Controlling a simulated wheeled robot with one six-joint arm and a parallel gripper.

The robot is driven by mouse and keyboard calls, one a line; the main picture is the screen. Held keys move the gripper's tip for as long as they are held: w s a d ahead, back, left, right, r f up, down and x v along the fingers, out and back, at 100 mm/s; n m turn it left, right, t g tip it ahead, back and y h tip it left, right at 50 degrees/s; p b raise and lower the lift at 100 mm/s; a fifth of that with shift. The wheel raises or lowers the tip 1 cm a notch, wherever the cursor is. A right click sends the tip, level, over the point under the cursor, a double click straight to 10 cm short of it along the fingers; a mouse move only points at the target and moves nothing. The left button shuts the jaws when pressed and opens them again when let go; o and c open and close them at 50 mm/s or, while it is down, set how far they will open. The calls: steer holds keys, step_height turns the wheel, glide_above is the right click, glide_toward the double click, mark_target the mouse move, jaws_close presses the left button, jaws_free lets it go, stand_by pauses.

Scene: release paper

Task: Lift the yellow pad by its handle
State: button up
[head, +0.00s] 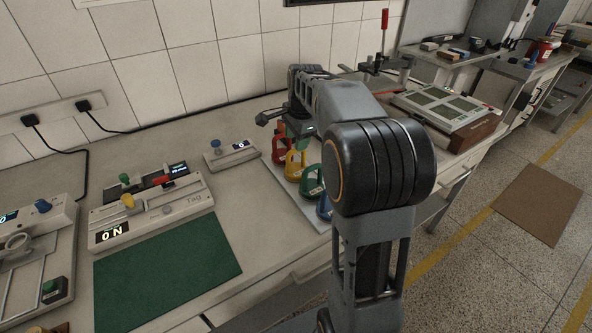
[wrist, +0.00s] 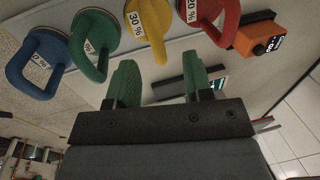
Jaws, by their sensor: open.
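The yellow pad (head: 296,164) stands on a white board in a row of coloured pads with loop handles, between the red pad (head: 279,147) and the green pad (head: 312,182). In the wrist view the yellow pad (wrist: 150,32) shows its handle and a "30 %" label, just beyond my fingertips. My gripper (wrist: 160,78) is open, its two green-padded fingers apart with nothing between them. The yellow handle looks clear of both fingers. In the head view my arm hides part of the gripper and of the row.
The blue pad (wrist: 40,60) ends the row. An orange device (wrist: 258,38) sits by the red pad. A small meter box (head: 231,153) and a green mat (head: 166,268) lie left on the bench. A panel on a brown box (head: 450,112) stands right.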

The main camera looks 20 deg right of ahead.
steer(key=shift+w+f, duration=0.2)
steer(key=shift+f, duration=1.15)
steer(key=shift+w+f, duration=0.15)
steer(key=shift+f, duration=1.15)
jaws_close()
steer(key=shift+r, duration=0.1)
